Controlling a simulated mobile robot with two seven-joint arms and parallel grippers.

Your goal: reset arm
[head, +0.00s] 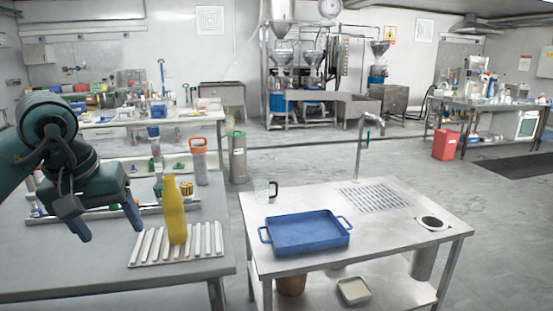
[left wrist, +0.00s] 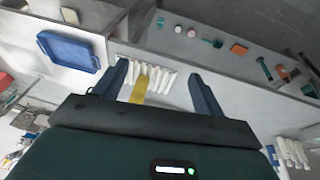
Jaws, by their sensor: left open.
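My left gripper (head: 108,228) is open and empty, held above the left table near a yellow bottle (head: 176,212). Its two blue fingers also show in the left wrist view (left wrist: 160,85), spread wide. The yellow bottle stands upright on a white ribbed rack (head: 205,243), to the right of the gripper in the head view. In the left wrist view the bottle (left wrist: 139,90) and the rack (left wrist: 163,79) show between the fingers, the bottle partly hidden by my gripper body. My right gripper is in neither view.
A blue tray (head: 305,235) and a glass mug (head: 262,190) stand on the steel table (head: 375,235) at the right. An orange-lidded container (head: 200,165) stands at the back of the left table. A floor gap separates the two tables.

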